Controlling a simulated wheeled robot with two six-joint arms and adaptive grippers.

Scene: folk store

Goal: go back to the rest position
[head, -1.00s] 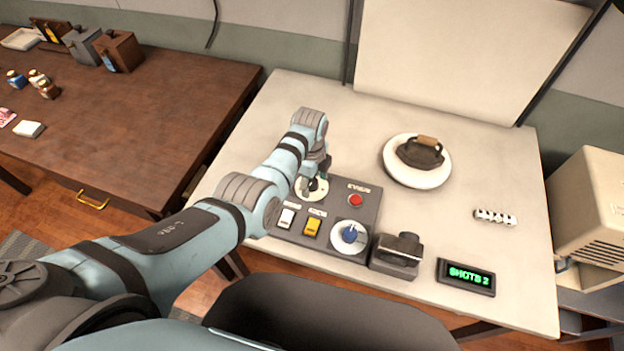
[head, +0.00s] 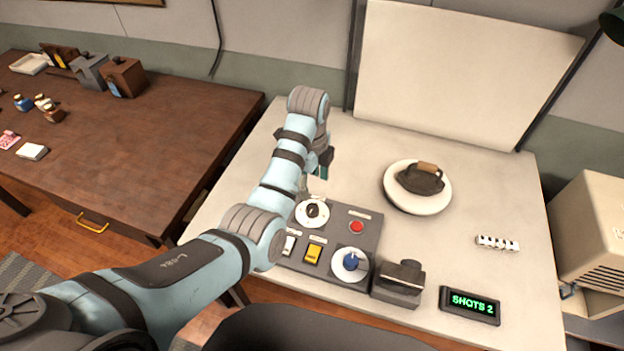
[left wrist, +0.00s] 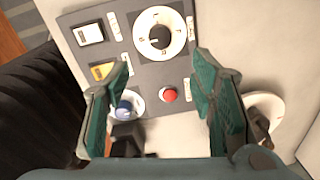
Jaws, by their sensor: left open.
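My left gripper (head: 318,172) hangs over the white table, just behind the grey control panel (head: 338,268). In the left wrist view its two green fingers (left wrist: 165,95) are spread apart with nothing between them. Below them the panel shows a black knob on a white dial (left wrist: 160,34), a red button (left wrist: 168,95), a blue knob (left wrist: 127,104), a white switch (left wrist: 89,33) and a yellow switch (left wrist: 101,71). The gripper is apart from the black knob. My right gripper is in neither view now.
A dark iron (head: 420,179) rests on a round white plate (head: 408,205) at the right. A display (head: 470,305) reads "SHOTS 2", beside a grey block device (head: 398,284). A white board (head: 460,70) stands behind. A wooden table (head: 150,150) is at the left.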

